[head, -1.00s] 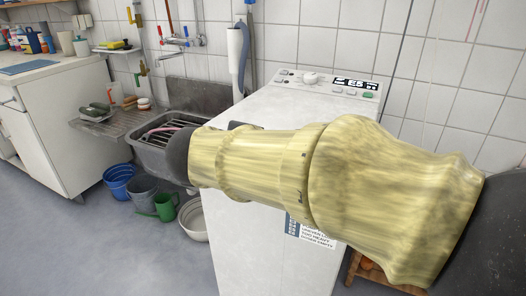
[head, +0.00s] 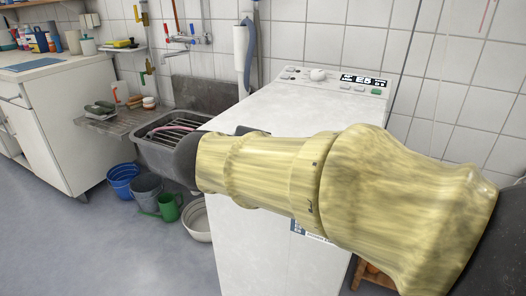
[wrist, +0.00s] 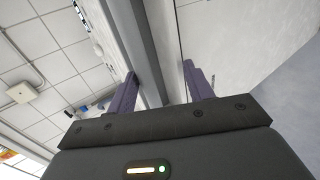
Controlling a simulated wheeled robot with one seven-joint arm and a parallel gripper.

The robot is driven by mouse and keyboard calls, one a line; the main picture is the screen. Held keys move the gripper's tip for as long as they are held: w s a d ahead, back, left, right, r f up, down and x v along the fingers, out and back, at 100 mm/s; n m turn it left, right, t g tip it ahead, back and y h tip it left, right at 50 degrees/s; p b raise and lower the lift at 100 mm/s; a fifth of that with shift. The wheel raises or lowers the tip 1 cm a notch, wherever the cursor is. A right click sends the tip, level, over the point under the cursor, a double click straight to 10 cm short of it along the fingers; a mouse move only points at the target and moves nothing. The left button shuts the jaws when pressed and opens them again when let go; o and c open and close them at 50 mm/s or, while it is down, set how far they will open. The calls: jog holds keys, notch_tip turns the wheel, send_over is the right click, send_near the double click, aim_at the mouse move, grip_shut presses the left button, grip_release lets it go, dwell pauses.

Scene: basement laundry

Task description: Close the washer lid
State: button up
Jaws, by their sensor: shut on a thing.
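The white washer (head: 265,245) stands in the middle of the head view, with its control panel (head: 335,80) at the back. Its top (head: 285,110) looks flat there, and no raised lid shows. The exact contact is hard to see.
A grey sink (head: 165,150) adjoins the washer on the left. A blue bucket (head: 121,180), a green watering can (head: 168,207) and a white basin (head: 196,222) stand on the floor below. A white cabinet (head: 60,120) is further left. The floor at front left is clear.

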jog(key=shift+s+f, duration=0.15)
jog(key=shift+f, duration=0.15)
jog(key=p+v, duration=0.5)
jog(key=v, duration=1.2)
jog(key=shift+r+p, duration=0.35)
jog(key=shift+r, duration=0.05)
